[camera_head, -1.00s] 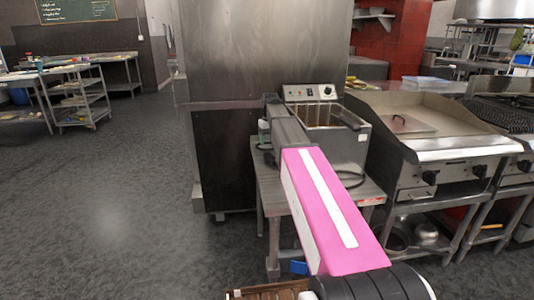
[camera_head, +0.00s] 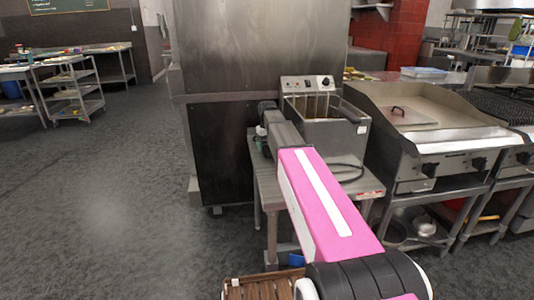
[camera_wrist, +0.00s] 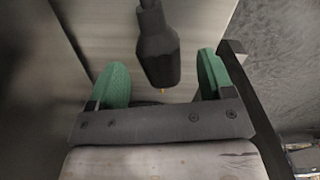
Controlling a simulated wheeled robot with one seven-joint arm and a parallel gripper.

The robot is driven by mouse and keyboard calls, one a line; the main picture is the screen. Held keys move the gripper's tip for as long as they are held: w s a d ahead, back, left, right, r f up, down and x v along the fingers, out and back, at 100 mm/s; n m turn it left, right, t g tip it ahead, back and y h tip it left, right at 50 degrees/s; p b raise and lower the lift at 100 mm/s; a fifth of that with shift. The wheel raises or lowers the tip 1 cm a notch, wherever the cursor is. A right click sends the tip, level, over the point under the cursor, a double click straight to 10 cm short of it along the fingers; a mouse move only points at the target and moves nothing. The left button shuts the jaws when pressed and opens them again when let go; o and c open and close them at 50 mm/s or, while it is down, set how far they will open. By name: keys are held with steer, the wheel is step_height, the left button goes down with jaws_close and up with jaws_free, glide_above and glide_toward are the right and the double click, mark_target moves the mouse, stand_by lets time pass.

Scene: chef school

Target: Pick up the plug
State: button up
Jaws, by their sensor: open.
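My gripper is open and holds nothing. In the head view my pink arm reaches over the small metal table (camera_head: 268,190) beside the fryer. I cannot make out the plug in the head view; my arm covers that part of the table.
A deep fryer (camera_head: 318,112) stands on the table, with a black cable (camera_head: 350,172) at its front. A tall steel cabinet (camera_head: 222,150) rises behind and left. A griddle (camera_head: 440,135) stands to the right. A slatted wooden thing (camera_head: 260,288) is at the bottom. Floor at left is clear.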

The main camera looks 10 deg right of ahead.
steer(key=shift+f, duration=1.45)
steer(key=c, duration=1)
steer(key=shift+r, duration=0.15)
